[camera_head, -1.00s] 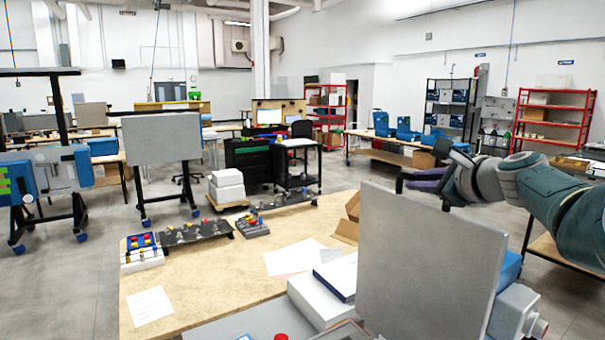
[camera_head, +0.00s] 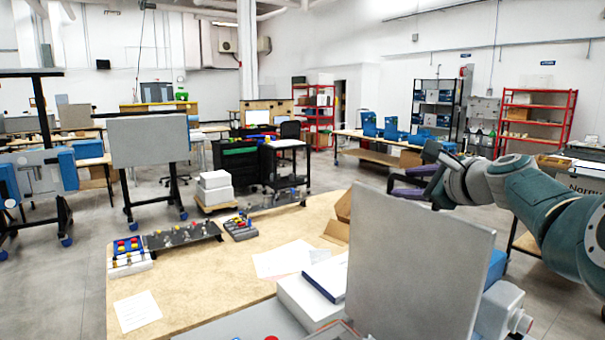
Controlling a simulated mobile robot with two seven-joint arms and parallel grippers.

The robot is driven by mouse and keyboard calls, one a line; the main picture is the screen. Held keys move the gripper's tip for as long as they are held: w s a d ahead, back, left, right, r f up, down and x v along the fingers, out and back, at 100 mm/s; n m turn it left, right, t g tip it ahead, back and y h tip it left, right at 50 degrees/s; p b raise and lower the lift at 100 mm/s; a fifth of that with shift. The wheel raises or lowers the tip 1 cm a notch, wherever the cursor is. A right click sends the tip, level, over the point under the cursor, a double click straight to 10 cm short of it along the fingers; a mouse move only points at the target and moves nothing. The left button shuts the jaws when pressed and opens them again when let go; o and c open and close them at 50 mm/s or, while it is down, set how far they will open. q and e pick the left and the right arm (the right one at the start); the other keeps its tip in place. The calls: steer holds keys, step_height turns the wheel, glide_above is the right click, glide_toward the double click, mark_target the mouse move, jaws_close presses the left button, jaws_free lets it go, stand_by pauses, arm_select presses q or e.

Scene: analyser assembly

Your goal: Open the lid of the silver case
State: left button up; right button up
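My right arm comes in from the right edge. Its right gripper (camera_head: 417,180) is held in the air beyond the upright grey panel, with dark and purplish finger parts that appear spread apart. Nothing shows between them. A silver-grey box with dark top parts and the lettering "Narrow" (camera_head: 583,182) stands on a table at the right edge, partly cut off and partly behind my arm. I cannot tell whether it is the silver case or how its lid stands. The gripper is well to the left of this box. My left gripper is not in view.
A wooden table (camera_head: 205,275) holds papers, white boxes and small parts. A large grey panel (camera_head: 415,262) stands upright at its right end, close to my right arm. Red shelving (camera_head: 538,117) and a table with blue items (camera_head: 375,137) stand behind. Grey floor shows between the tables.

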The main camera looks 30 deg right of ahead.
steer(key=v, duration=0.9)
steer(key=shift+w, duration=0.1)
steer(key=shift+c, duration=0.3)
